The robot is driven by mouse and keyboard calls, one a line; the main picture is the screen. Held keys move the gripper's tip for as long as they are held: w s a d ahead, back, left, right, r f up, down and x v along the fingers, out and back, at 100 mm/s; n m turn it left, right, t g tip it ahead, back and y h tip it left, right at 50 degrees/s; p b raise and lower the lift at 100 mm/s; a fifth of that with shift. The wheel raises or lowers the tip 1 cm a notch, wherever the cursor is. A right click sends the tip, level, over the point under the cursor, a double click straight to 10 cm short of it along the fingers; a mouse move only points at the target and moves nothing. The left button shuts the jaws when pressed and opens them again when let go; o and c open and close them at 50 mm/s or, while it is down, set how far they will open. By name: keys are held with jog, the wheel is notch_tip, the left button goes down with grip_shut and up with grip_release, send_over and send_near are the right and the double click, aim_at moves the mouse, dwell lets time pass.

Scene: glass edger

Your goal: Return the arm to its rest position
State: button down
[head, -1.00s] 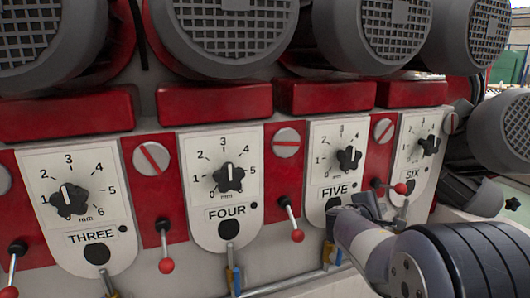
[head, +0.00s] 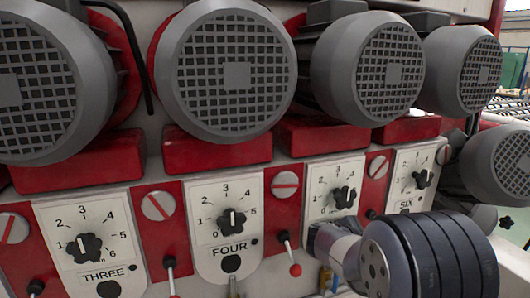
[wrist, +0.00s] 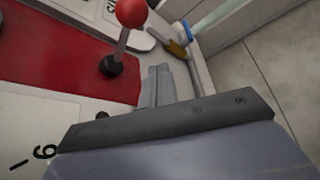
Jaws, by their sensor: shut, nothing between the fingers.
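My arm reaches in from the lower right of the head view, in front of the FIVE panel (head: 318,205) and below the SIX panel (head: 404,188). In the wrist view my gripper (wrist: 158,84) shows as two grey fingers close together, shut with nothing between them. In the head view the fingers are mostly hidden by my own arm. In the wrist view the fingers are beside a red-balled lever (wrist: 130,12) on a red plate, apart from its ball.
Large grey motors (head: 226,75) with grille covers overhang the red blocks (head: 217,147) and dials. The THREE dial (head: 84,246) and FOUR dial (head: 231,221) are at left and centre. Short levers with red balls (head: 295,270) stick out between panels. Grey floor (wrist: 285,70) shows at right.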

jog(key=s+a+r+n+g+p, duration=0.1)
jog(key=s+a+r+p, duration=0.25)
jog(key=a, duration=0.25)
jog(key=w+d+f+m+t+b, duration=0.5)
jog(key=w+f+b, duration=0.3)
jog(key=b, duration=1.1)
jog(key=shift+w+d+m, duration=0.35)
jog(key=shift+d+m, duration=0.25)
jog(key=shift+d, duration=0.15)
jog(key=shift+f+b, duration=0.1)
jog(key=shift+b, duration=0.2)
